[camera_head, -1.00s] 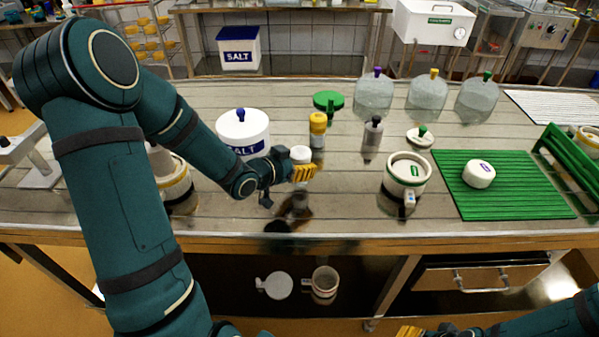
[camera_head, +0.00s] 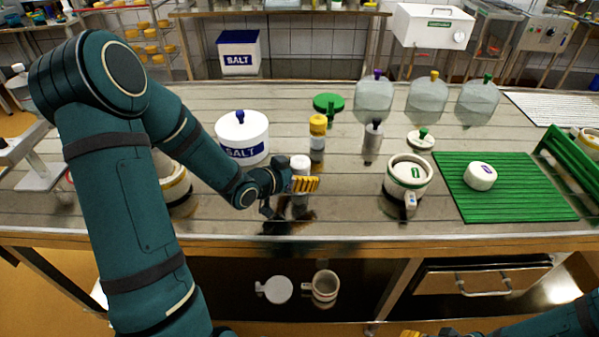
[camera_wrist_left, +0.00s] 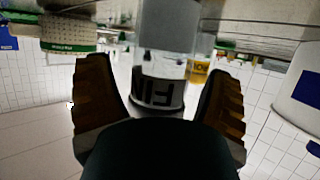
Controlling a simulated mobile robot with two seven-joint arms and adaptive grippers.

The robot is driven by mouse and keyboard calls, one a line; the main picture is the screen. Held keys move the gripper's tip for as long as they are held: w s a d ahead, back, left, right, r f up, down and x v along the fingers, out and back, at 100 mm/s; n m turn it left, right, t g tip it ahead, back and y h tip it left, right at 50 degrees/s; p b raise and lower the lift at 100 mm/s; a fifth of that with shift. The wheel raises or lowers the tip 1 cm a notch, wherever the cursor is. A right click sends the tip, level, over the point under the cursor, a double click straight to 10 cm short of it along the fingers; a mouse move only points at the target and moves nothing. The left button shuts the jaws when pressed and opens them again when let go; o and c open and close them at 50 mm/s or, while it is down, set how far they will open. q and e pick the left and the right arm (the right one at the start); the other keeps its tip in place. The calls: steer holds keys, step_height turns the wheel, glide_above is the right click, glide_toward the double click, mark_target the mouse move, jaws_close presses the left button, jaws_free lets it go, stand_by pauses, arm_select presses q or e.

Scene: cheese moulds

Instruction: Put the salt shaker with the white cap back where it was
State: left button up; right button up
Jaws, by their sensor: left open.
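The salt shaker with the white cap (camera_head: 300,163) is upright near the front of the bench, left of centre. In the left wrist view its clear body (camera_wrist_left: 160,66) with a dark label is upside down between my left fingers. My left gripper (camera_head: 288,196) is open around the shaker, with visible gaps to each finger in the wrist view. The gripper hides part of the shaker, and its contact with the bench is hard to see. My right gripper (camera_head: 412,333) shows only a yellow fingertip at the bottom edge.
A yellow-capped shaker (camera_head: 317,140) and a dark-capped shaker (camera_head: 373,141) stand behind. A white SALT tub (camera_head: 242,137) is behind left. A white jug (camera_head: 407,178) and a green mat (camera_head: 515,190) are right. Bare bench lies between shaker and jug.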

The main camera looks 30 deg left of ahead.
arm_select(q)
steer(key=shift+s+r, duration=0.1)
steer(key=shift+r, duration=0.2)
steer(key=p+v, duration=0.2)
steer(key=v, duration=0.9)
steer(key=shift+s+a+p, duration=0.15)
steer(key=shift+s+p, duration=0.2)
steer(key=shift+s, duration=0.05)
